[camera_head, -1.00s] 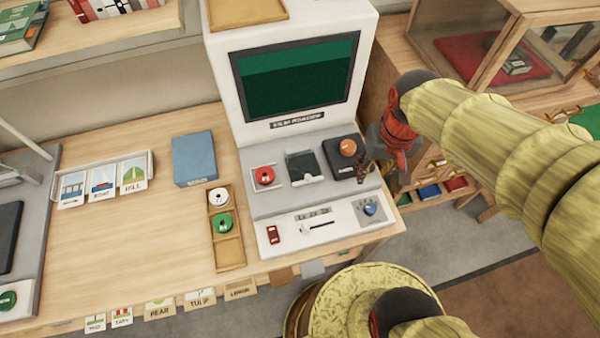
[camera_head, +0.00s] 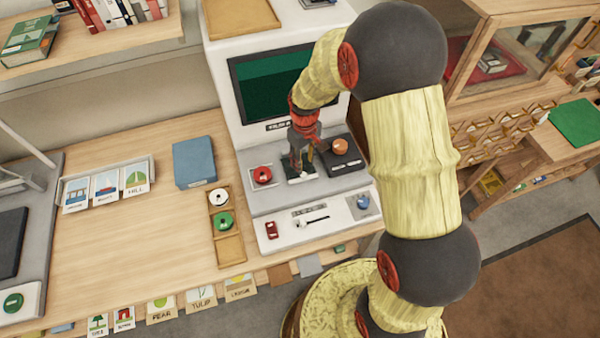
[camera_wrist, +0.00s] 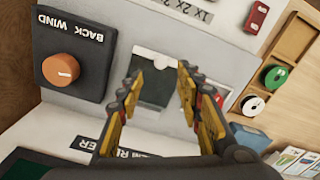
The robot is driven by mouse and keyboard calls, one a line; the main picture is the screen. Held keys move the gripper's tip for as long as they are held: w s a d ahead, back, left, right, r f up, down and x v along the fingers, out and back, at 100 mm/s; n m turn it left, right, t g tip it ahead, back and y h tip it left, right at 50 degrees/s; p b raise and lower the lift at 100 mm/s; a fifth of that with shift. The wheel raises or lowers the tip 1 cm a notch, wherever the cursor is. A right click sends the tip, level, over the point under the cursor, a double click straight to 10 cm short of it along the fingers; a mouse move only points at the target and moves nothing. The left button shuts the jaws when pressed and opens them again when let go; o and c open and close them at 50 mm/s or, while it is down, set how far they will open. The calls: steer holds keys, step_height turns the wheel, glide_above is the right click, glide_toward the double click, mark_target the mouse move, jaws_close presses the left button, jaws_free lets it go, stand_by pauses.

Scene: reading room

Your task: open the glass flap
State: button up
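The film reader (camera_head: 262,205) stands on the wooden desk with its dark green screen at the back. What looks like the glass flap is a small dark square plate (camera_wrist: 152,92) in a pale frame on the reader's sloped panel, with a light strip along one edge. My gripper (camera_head: 300,165) is over this plate in the head view and hides most of it. In the wrist view my gripper (camera_wrist: 160,75) has its two fingers apart, one on each side of the plate, with nothing between them. I cannot tell whether the fingers touch it.
An orange knob (camera_wrist: 61,70) on a black block marked "BACK WIND" sits beside the plate. A red spool (camera_head: 262,175) is on its other side. A slider (camera_head: 312,221) and a blue knob (camera_head: 362,202) are in front. A spool tray (camera_head: 232,250) lies left of the reader.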

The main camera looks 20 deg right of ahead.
mark_target(303, 174)
step_height(303, 174, down, 7)
steer(key=shift+s+r+b, duration=0.1)
steer(key=shift+r+b, duration=0.1)
steer(key=shift+b, duration=0.2)
steer(key=shift+c, duration=0.8)
steer(key=c, duration=0.8)
